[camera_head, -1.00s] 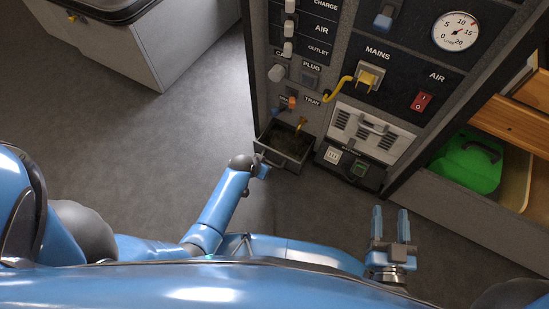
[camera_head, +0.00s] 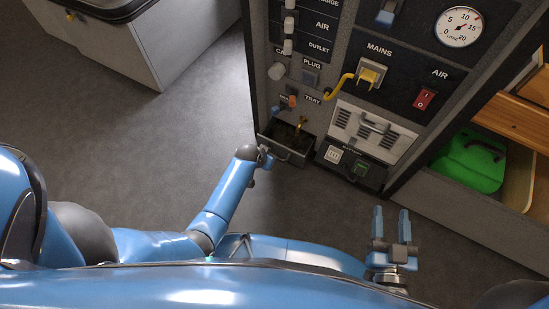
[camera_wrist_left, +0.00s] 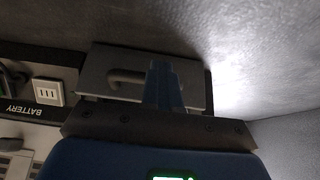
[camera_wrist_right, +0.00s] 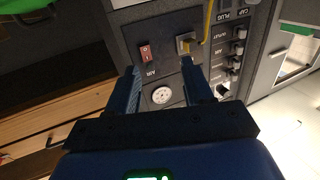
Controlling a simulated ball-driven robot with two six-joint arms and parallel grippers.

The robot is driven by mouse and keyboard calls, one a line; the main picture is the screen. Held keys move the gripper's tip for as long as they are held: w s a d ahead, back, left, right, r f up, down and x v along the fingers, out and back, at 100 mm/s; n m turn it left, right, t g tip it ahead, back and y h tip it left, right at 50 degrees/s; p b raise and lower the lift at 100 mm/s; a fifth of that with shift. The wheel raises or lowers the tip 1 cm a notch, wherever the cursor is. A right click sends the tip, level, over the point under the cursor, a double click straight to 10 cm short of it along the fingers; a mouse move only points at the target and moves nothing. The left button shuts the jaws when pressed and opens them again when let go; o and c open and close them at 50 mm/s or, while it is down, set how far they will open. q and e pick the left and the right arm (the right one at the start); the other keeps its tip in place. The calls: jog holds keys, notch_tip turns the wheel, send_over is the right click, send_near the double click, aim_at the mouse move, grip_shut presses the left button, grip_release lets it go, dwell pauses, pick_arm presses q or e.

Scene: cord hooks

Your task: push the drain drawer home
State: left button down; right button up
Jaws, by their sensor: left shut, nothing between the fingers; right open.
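The drain drawer (camera_head: 289,153) is a grey open-topped tray at the bottom left of the panel, under the TRAY label. It stands partly out, and its dark inside shows from above. My left gripper (camera_head: 268,160) is at the left part of the drawer's front. In the left wrist view its shut, empty fingers (camera_wrist_left: 163,86) lie over the drawer's front face (camera_wrist_left: 94,72), beside the bar handle (camera_wrist_left: 126,77). They appear to touch the face, but the contact point is hidden. My right gripper (camera_head: 391,224) is open and empty, away from the panel.
A green case (camera_head: 467,165) sits in an opening at the right. The floor left of the panel is clear.

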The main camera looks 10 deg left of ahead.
aim_at(277, 144)
pick_arm(q)
jog(key=shift+w+d+b, duration=0.55)
jog(key=shift+w+b, duration=0.3)
jog(key=shift+w, duration=0.55)
jog(key=shift+w+d+b, duration=0.5)
jog(key=shift+w+b, duration=0.35)
jog(key=shift+w, duration=0.6)
jog(key=shift+w+d+b, duration=0.55)
jog(key=shift+w+b, duration=0.3)
jog(key=shift+w, duration=0.55)
pick_arm(e)
jog(key=shift+w+t, duration=0.55)
jog(key=shift+t, duration=0.15)
pick_arm(q)
jog(key=shift+r+p, duration=0.2)
jog(key=shift+p, duration=0.1)
pick_arm(e)
jog(key=shift+r, duration=0.15)
pick_arm(q)
jog(key=shift+s+a+r+p, duration=0.1)
jog(key=shift+s+r+p, duration=0.1)
jog(key=shift+r+p, duration=1.75)
pick_arm(e)
jog(key=shift+r, duration=2)
pick_arm(q)
jog(key=shift+f, duration=0.15)
